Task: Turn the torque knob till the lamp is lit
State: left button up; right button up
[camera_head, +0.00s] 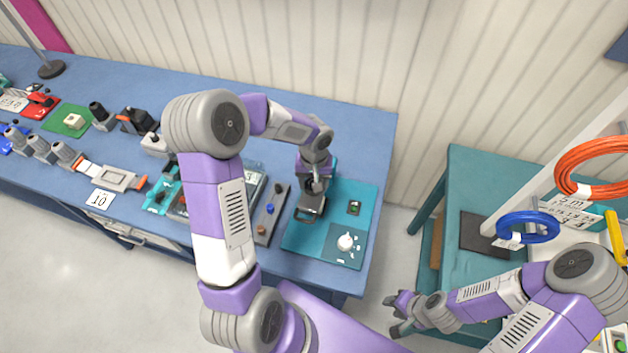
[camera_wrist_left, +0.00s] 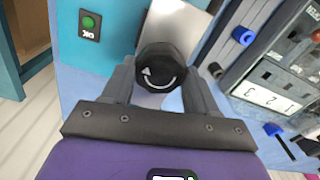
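The torque knob (camera_wrist_left: 160,66) is black and round with a white curved arrow, in the left wrist view. It stands by a pale metal plate (camera_wrist_left: 172,20). My left gripper (camera_wrist_left: 160,75) has one finger on each side of the knob, and both seem to touch it. In the head view my left gripper (camera_head: 314,184) is over the teal board and mostly hides the knob. The green lamp (camera_wrist_left: 88,23), beside the letters OK, looks dull green; it also shows in the head view (camera_head: 353,207). My right gripper (camera_head: 398,314) is open and empty, over the floor.
A white dial (camera_head: 345,242) sits on the teal board (camera_head: 296,236) near the blue bench's right end. A grey strip with coloured knobs (camera_head: 270,209) lies left of it. A green table (camera_head: 462,185) and hanging orange (camera_head: 590,170) and blue (camera_head: 528,228) cable coils are at right.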

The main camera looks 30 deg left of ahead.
pick_arm(q)
jog(key=c, duration=0.4)
jog(key=shift+m, duration=0.4)
jog(key=m, duration=0.5)
jog(key=shift+b, duration=0.35)
jog(key=m, duration=0.6)
jog(key=shift+m, duration=0.3)
jog(key=o, duration=1)
jog(key=shift+o, duration=0.2)
